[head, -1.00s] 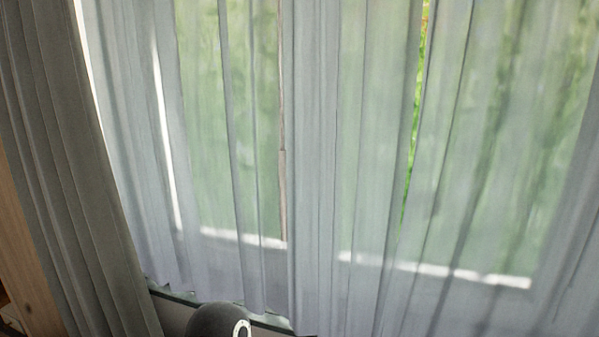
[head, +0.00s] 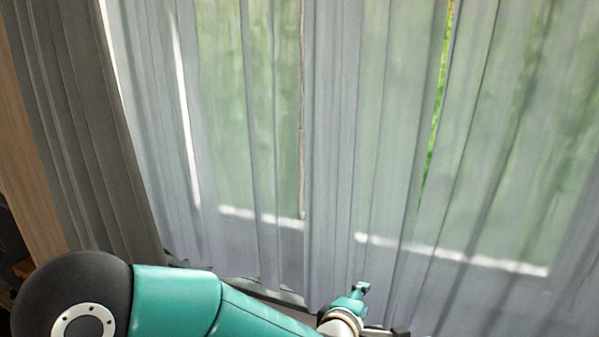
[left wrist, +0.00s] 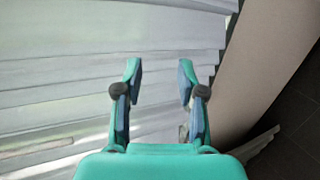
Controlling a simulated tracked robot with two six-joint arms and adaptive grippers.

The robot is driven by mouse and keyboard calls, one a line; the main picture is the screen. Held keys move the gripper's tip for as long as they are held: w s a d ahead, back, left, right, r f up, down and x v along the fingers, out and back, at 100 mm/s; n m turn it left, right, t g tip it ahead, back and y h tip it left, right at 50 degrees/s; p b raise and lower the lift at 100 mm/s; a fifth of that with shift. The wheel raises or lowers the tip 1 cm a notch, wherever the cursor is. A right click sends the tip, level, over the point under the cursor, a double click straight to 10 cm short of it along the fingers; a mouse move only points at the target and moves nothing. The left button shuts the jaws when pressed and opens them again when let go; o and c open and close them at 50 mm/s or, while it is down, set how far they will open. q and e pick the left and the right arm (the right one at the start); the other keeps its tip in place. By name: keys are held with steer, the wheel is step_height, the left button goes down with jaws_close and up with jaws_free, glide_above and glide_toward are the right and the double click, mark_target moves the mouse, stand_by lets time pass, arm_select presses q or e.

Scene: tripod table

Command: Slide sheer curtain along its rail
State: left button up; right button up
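The sheer curtain (head: 335,120) hangs in pale folds across most of the head view. A narrow gap with bright green behind it shows right of the middle. The rail is out of view. My left gripper (head: 372,305) is in front of the curtain's lower part, near the bottom of the head view. In the left wrist view the gripper (left wrist: 160,70) is open, with two teal fingers apart and nothing between them. The pale curtain folds (left wrist: 60,85) lie beyond the fingers; I cannot tell whether they touch. My right gripper is not in view.
A thick grey-brown curtain (head: 75,120) hangs at the left, beside a wooden edge (head: 25,150). A window with greenery shows through the sheer fabric. In the left wrist view a beige surface (left wrist: 265,70) and dark floor (left wrist: 300,125) are at the right.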

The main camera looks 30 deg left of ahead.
arm_select(q)
steer(key=s+a+r+n+t+y, duration=0.1)
steer(key=s+a+r+n+y, duration=0.1)
steer(key=r+n, duration=0.45)
steer(key=s+a+r+n+t+y, duration=0.1)
steer(key=s+a+r+n+t, duration=0.15)
steer(key=r, duration=0.75)
steer(key=n+y, duration=0.3)
steer(key=n, duration=0.8)
glide_toward(301, 154)
steer(key=shift+g, duration=0.25)
steer(key=p+x, duration=0.3)
steer(key=x, duration=0.7)
steer(key=shift+w+a+r+p, duration=0.1)
steer(key=shift+w+r+p, duration=0.1)
steer(key=shift+w+p, duration=0.2)
jaws_close()
